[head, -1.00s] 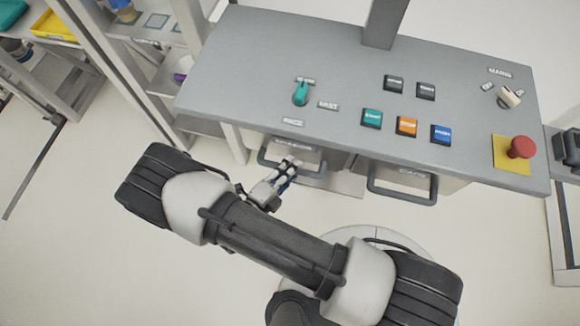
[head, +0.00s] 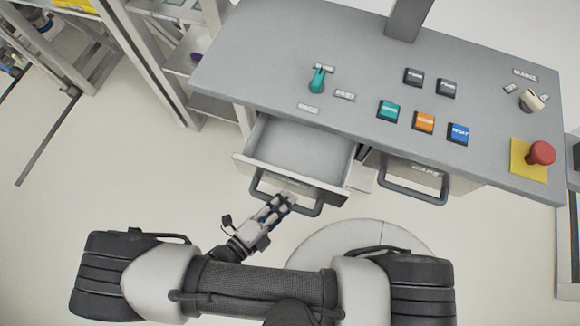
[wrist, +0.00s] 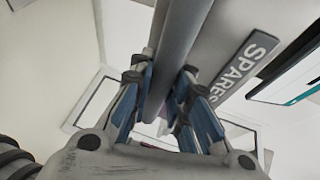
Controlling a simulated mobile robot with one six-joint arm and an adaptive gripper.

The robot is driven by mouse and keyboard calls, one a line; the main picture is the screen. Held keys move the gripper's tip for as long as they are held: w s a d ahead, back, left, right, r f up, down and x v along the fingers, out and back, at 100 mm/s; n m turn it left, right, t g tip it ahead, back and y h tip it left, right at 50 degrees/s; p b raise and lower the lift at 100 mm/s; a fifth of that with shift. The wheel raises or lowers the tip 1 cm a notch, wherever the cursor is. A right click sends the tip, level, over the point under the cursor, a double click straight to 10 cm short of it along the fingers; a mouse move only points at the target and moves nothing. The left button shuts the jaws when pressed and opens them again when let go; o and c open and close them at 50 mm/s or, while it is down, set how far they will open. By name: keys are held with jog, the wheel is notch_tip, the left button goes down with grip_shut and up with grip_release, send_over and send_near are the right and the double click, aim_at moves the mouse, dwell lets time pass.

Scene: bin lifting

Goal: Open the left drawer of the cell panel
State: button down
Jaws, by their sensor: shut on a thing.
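The left drawer (head: 301,152) under the grey cell panel (head: 350,80) is pulled out, and its empty inside shows in the head view. Its front carries a dark bar handle (head: 309,209). My gripper (head: 280,203) is at the middle of that handle. In the wrist view my gripper (wrist: 165,95) has its blue-padded fingers on both sides of the grey handle bar (wrist: 185,40), shut on it. A "SPARES" label (wrist: 240,66) shows on the drawer front beside the bar.
The right drawer, with its own handle (head: 412,190), is shut. Shelving (head: 200,75) stands at the left. The floor before the drawer is open.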

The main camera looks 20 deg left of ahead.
jog(key=shift+s, duration=0.75)
jog(key=c, duration=1.5)
grip_release()
jog(key=shift+a, duration=0.1)
jog(key=v, duration=1.2)
